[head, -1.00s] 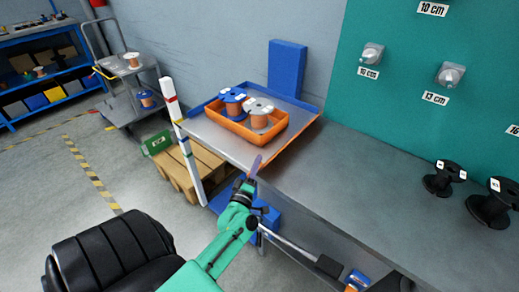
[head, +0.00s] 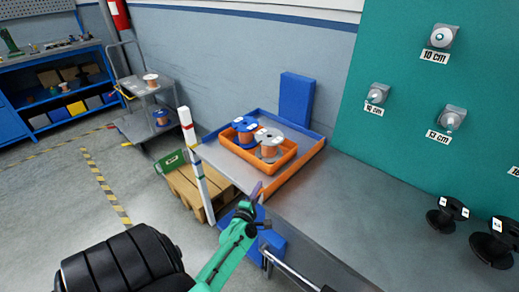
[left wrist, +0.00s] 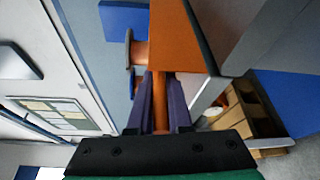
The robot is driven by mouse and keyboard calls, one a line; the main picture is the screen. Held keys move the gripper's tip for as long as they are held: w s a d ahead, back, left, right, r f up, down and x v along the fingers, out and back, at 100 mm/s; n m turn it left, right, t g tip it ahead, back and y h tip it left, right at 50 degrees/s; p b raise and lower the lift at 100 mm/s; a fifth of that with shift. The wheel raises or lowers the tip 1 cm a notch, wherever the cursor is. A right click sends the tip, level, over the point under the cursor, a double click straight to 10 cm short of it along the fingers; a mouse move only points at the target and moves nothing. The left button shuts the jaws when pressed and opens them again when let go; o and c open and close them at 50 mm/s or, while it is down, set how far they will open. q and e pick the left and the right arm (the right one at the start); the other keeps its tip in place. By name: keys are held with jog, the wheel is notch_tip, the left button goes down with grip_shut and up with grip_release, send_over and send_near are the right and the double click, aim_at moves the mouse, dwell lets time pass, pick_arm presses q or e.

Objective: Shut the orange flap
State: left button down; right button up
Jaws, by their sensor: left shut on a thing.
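The orange flap (head: 298,174) runs along the right side of the blue-edged tray platform (head: 222,164) at the end of the grey bench. It looks like a low strip standing along that edge; its exact tilt is unclear. My left gripper (head: 258,190) is at the flap's near end. In the left wrist view, the purple fingers (left wrist: 161,103) close on a narrow orange part that joins the wider orange panel of the flap (left wrist: 181,38). The fingers hide part of the held piece. My right gripper is out of view.
An orange bin (head: 259,155) on the platform holds a blue spool (head: 245,128) and a grey-topped spool (head: 269,143). A white post (head: 196,165) stands at the platform's left. Black spools (head: 445,214) sit on the bench at right. The bench middle is clear.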

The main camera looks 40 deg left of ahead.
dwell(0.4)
pick_arm(q)
jog(key=c, duration=0.8)
grip_release()
jog(key=shift+a, duration=0.1)
jog(key=shift+c, duration=0.2)
jog(key=b+v, duration=0.1)
jog(key=v, duration=1.3)
jog(key=shift+s, duration=0.25)
